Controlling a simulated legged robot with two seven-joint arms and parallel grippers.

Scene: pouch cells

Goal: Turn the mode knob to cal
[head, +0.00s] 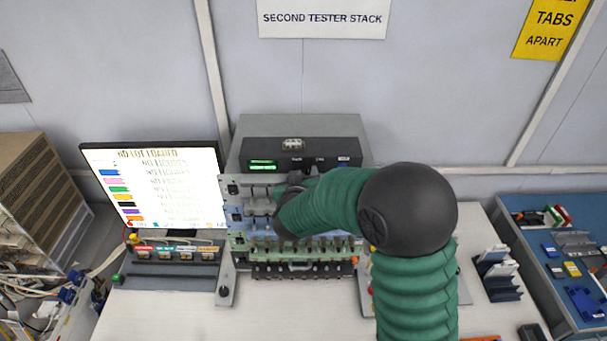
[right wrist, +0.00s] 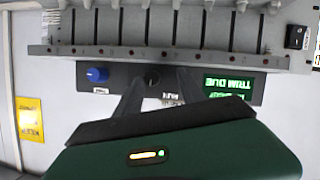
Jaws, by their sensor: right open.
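The dark front panel (head: 310,150) of the tester sits on top of the stack, with a green lit display (head: 263,165) at its left. The right wrist view shows the panel upside down. There a small dark knob (right wrist: 152,77) lies between a blue knob (right wrist: 97,75) and the green display (right wrist: 228,84), which reads "TRIM DUE". The small labels are too blurred to read surely. My right gripper (right wrist: 158,78) is open, its two fingers pointing at the panel on either side of the dark knob; contact cannot be told. In the head view my arm hides part of the panel.
A rack of several cell slots (head: 260,215) stands below the panel, close to my right forearm. A monitor (head: 155,185) stands at the left. A dark holder (head: 497,275) and a blue bench (head: 560,270) are at the right.

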